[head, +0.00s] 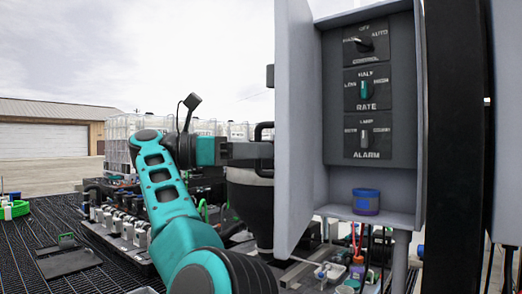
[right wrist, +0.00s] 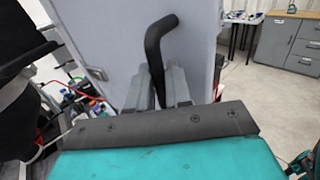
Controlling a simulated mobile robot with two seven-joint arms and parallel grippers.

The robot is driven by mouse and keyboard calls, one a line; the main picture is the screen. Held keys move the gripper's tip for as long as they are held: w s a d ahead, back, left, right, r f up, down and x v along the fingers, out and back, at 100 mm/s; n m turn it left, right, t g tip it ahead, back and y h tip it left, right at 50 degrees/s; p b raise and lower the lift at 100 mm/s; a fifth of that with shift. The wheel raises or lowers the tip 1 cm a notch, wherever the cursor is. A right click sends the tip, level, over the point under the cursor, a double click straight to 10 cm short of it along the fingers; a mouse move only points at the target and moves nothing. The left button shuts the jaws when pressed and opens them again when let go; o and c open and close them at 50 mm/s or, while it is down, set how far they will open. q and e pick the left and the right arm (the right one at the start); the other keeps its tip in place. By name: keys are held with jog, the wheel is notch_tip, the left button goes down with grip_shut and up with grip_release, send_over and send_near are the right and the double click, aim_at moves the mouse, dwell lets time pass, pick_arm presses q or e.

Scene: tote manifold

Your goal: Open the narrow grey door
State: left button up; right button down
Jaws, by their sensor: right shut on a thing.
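The narrow grey door (head: 294,130) stands swung open in the head view, with the inside of the grey cabinet (head: 340,185) showing to its right. In the right wrist view the door's outer face (right wrist: 115,35) fills the middle. A black bent handle (right wrist: 155,42) sticks out from it. My right gripper (head: 262,152) is at the door's outer side, left of the door in the head view. Its fingers (right wrist: 160,88) are shut on the handle's lower part. My left gripper is not in view.
Inside the cabinet are three labelled switches (head: 365,90) and a blue jar (head: 366,201) on its floor. A black post (head: 453,150) stands close at the right. A dark hopper (head: 250,205) and a row of fittings (head: 125,222) lie behind my arm.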

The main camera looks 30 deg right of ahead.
jog(key=shift+w+a+r, duration=0.1)
jog(key=shift+w+r, duration=0.1)
jog(key=shift+w, duration=0.3)
dwell(0.4)
jog(key=c, duration=1.4)
grip_release()
jog(key=shift+o, duration=0.9)
jog(key=shift+d+f, duration=0.15)
jog(key=shift+d, duration=0.05)
jog(key=shift+a, duration=0.1)
jog(key=shift+a, duration=0.1)
jog(key=shift+s+f, duration=0.1)
jog(key=shift+s, duration=0.05)
